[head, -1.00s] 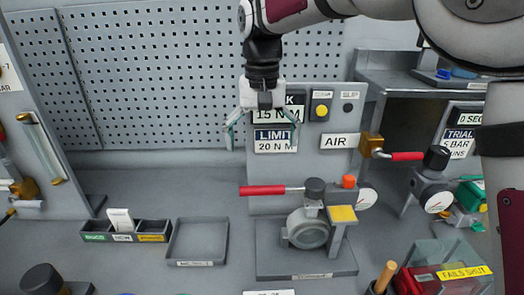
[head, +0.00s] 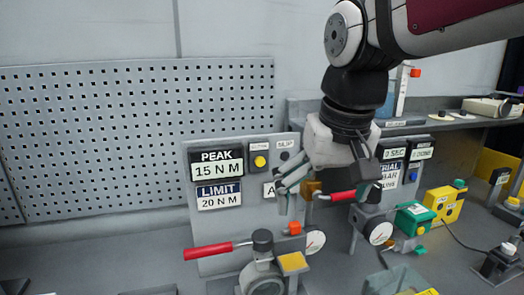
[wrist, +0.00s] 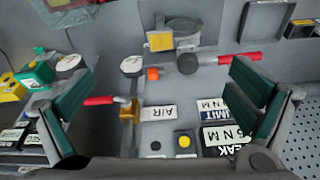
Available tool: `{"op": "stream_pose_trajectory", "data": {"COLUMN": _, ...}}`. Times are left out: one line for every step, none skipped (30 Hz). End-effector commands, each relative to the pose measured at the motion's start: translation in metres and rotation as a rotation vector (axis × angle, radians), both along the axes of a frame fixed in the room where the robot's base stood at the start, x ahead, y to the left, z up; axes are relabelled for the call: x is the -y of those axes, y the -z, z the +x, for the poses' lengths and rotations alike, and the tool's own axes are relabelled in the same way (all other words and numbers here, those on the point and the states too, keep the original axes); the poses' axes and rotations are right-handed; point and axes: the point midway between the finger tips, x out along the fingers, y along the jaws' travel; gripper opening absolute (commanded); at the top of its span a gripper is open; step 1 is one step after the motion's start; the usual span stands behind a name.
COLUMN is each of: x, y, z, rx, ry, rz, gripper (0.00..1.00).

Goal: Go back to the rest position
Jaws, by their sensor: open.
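My gripper (head: 318,192) is open and empty in the head view, held in the air in front of the right part of the sign panel. In the wrist view its two green-padded fingers (wrist: 155,105) are spread wide with nothing between them. Below it in the head view is the valve with a red-handled lever (head: 208,251), which lies level. The same lever shows in the wrist view (wrist: 240,59). A second red handle (head: 342,196) shows just behind or beside the fingers in the head view; I cannot tell the gap.
The panel carries PEAK 15 N M (head: 216,165) and LIMIT 20 N M (head: 219,194) signs. A gauge (head: 379,232), a green block (head: 414,218) and a yellow box (head: 444,204) stand to the right. A shelf (head: 440,123) is behind. The air before the pegboard (head: 90,140) is free.

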Motion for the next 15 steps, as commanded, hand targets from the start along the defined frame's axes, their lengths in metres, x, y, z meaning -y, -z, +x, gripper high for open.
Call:
{"op": "stream_pose_trajectory", "data": {"x": 0.016, "y": 0.0, "z": -0.016, "rx": 0.027, "ry": 0.02, "rz": 0.003, "gripper": 1.0}}
{"op": "stream_pose_trajectory", "data": {"x": 0.024, "y": 0.001, "z": -0.024, "rx": 0.041, "ry": 0.03, "rz": 0.005, "gripper": 1.0}}
{"op": "stream_pose_trajectory", "data": {"x": 0.035, "y": 0.004, "z": -0.035, "rx": 0.059, "ry": 0.042, "rz": 0.006, "gripper": 1.0}}
{"op": "stream_pose_trajectory", "data": {"x": 0.042, "y": 0.006, "z": -0.043, "rx": 0.074, "ry": 0.05, "rz": 0.006, "gripper": 1.0}}
{"op": "stream_pose_trajectory", "data": {"x": 0.049, "y": 0.009, "z": -0.051, "rx": 0.088, "ry": 0.061, "rz": 0.007, "gripper": 1.0}}
{"op": "stream_pose_trajectory", "data": {"x": 0.058, "y": 0.013, "z": -0.062, "rx": 0.107, "ry": 0.071, "rz": 0.007, "gripper": 1.0}}
{"op": "stream_pose_trajectory", "data": {"x": 0.064, "y": 0.016, "z": -0.07, "rx": 0.121, "ry": 0.08, "rz": 0.007, "gripper": 1.0}}
{"op": "stream_pose_trajectory", "data": {"x": 0.069, "y": 0.02, "z": -0.078, "rx": 0.133, "ry": 0.088, "rz": 0.007, "gripper": 1.0}}
{"op": "stream_pose_trajectory", "data": {"x": 0.075, "y": 0.024, "z": -0.087, "rx": 0.15, "ry": 0.098, "rz": 0.007, "gripper": 1.0}}
{"op": "stream_pose_trajectory", "data": {"x": 0.079, "y": 0.028, "z": -0.094, "rx": 0.16, "ry": 0.105, "rz": 0.006, "gripper": 1.0}}
{"op": "stream_pose_trajectory", "data": {"x": 0.083, "y": 0.032, "z": -0.099, "rx": 0.17, "ry": 0.112, "rz": 0.006, "gripper": 1.0}}
{"op": "stream_pose_trajectory", "data": {"x": 0.087, "y": 0.036, "z": -0.106, "rx": 0.183, "ry": 0.118, "rz": 0.006, "gripper": 1.0}}
{"op": "stream_pose_trajectory", "data": {"x": 0.089, "y": 0.039, "z": -0.11, "rx": 0.191, "ry": 0.123, "rz": 0.005, "gripper": 1.0}}
{"op": "stream_pose_trajectory", "data": {"x": 0.091, "y": 0.042, "z": -0.114, "rx": 0.197, "ry": 0.126, "rz": 0.004, "gripper": 1.0}}
{"op": "stream_pose_trajectory", "data": {"x": 0.093, "y": 0.044, "z": -0.118, "rx": 0.205, "ry": 0.131, "rz": 0.004, "gripper": 1.0}}
